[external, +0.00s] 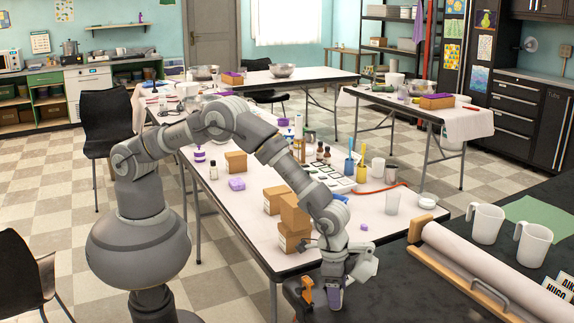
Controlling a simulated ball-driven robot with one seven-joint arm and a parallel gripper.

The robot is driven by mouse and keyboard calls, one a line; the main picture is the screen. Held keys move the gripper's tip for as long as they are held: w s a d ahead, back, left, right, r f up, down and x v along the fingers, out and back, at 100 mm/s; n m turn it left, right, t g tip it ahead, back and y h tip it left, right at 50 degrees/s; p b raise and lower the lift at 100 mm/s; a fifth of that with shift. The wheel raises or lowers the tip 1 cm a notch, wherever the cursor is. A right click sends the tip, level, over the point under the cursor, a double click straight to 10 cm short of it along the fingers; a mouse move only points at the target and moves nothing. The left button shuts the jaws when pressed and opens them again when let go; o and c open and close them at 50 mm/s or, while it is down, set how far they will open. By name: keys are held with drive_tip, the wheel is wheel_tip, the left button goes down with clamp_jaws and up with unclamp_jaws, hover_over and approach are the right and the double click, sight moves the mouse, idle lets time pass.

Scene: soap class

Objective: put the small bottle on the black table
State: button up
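My gripper (335,294) points down at the near end of the black table (400,291), by its left corner. A purple-grey piece shows at its tip, and I cannot tell whether it is a finger or something held. Whether the fingers are open or shut is not clear. A small clear bottle with a dark cap (213,171) stands on the white table (240,205). Small dark bottles (323,154) stand further back on the same table. I cannot tell which one is the task's small bottle.
An orange tool (307,292) is just left of my gripper. Cardboard boxes (293,215) stand on the white table beside my forearm. On the black table are a paper roll (480,262), white mugs (487,223) and a green sheet (542,215).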

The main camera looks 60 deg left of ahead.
drive_tip(key=shift+r, duration=0.1)
wheel_tip(320, 180, up, 12)
drive_tip(key=s+a+p, duration=0.1)
drive_tip(key=p, duration=0.3)
drive_tip(key=w+a+r+n+t+h, duration=0.1)
drive_tip(key=w+a+r, duration=0.35)
drive_tip(key=r, duration=0.25)
drive_tip(key=w+a+r+n+t, duration=0.1)
drive_tip(key=w+a+r+t, duration=0.15)
drive_tip(key=w+r, duration=0.4)
drive_tip(key=w+a+r+n+h, duration=0.1)
drive_tip(key=w+a+r, duration=0.3)
drive_tip(key=r, duration=0.5)
drive_tip(key=w+a+r+n+t, duration=0.2)
drive_tip(key=a+r+t, duration=0.2)
drive_tip(key=a+r, duration=1.05)
drive_tip(key=s+a+r+n+t+y, duration=0.1)
drive_tip(key=s+a+r, duration=0.5)
drive_tip(key=a+r, duration=0.6)
drive_tip(key=s+a+r+n+t+y, duration=0.2)
drive_tip(key=s+a+r+t, duration=0.4)
drive_tip(key=a+r, duration=0.5)
wheel_tip(320, 180, up, 3)
drive_tip(key=shift+s+a+r+n, duration=0.15)
drive_tip(key=shift+s+a+n, duration=0.2)
drive_tip(key=shift+s+n, duration=0.2)
